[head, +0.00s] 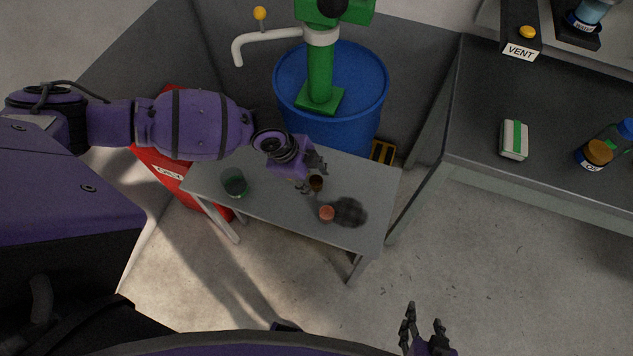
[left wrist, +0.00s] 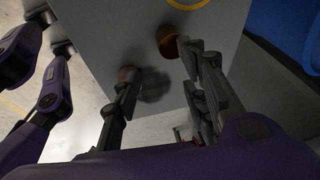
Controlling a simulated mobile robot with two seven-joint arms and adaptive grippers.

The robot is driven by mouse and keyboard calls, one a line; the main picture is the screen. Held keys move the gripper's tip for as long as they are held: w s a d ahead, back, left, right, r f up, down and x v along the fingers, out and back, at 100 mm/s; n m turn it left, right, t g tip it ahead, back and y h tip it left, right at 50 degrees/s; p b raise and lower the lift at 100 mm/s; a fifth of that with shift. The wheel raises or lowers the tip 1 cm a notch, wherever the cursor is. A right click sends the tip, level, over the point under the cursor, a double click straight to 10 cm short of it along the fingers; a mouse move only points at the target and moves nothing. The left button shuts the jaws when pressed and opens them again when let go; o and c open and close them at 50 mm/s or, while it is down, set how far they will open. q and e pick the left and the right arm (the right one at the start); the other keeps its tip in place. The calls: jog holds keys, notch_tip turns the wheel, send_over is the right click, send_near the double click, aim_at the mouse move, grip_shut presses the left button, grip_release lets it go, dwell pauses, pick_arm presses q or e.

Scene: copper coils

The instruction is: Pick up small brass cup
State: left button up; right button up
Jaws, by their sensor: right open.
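The small brass cup (head: 316,183) stands on the small grey table (head: 375,180), close to the fingers of my left gripper (head: 312,177). In the left wrist view the brass cup (left wrist: 167,40) is beside the tip of the right-hand finger. My left gripper's two fingers (left wrist: 160,60) are spread apart with nothing held between them. I cannot tell whether a finger touches the cup. My right gripper (head: 423,322) is open and empty over the floor at the bottom of the head view.
A copper-coloured round piece (head: 327,213) and a dark blurry mesh-like lump (head: 350,211) lie near the cup. A green glass jar (head: 234,182) stands at the table's left. A blue drum (head: 350,130) with a green pump stands behind. A workbench (head: 470,115) is at right.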

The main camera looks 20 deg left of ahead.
aim_at(314, 182)
pick_arm(q)
jog(key=shift+y, duration=0.3)
jog(key=f, duration=0.2)
jog(key=w+f, duration=0.1)
jog(key=f, duration=0.1)
jog(key=w+f, duration=0.1)
jog(key=f, duration=0.1)
jog(key=shift+w+d+f, duration=0.1)
jog(key=shift+w+f, duration=0.1)
jog(key=c, duration=0.9)
jog(key=shift+r, duration=0.1)
